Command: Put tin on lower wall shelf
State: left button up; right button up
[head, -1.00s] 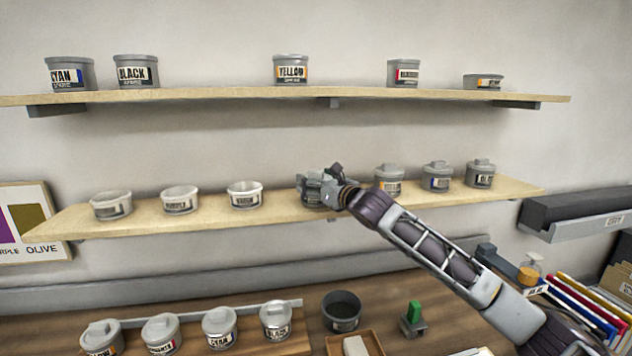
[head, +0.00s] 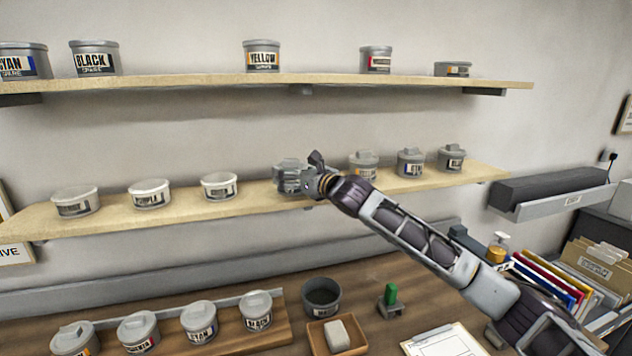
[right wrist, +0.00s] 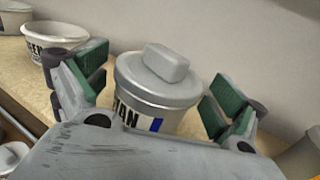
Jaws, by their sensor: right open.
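My right gripper (head: 294,178) is over the lower wall shelf (head: 130,220), in the gap between a row of white tubs and a row of lidded grey tins. In the right wrist view my right gripper (right wrist: 158,88) is open, with its green-padded fingers spread to either side of a grey tin (right wrist: 150,90). The tin has a knobbed lid and a label ending in "YAN" with a blue patch. It looks upright on the shelf, apart from both fingers. My left gripper is not in view.
A white tub (head: 219,186) stands left of the gripper and a lidded tin (head: 363,166) right of it. The upper shelf (head: 200,83) runs above, holding several tins. Several lidded tins stand on a wooden rack (head: 270,338) on the bench below, beside a dark pot (head: 321,297).

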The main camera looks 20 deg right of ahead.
jog(key=b+v, duration=0.2)
jog(key=v, duration=0.8)
jog(key=shift+s, duration=0.2)
dwell(0.3)
jog(key=shift+d, duration=0.1)
jog(key=shift+s+f, duration=0.1)
dwell(0.6)
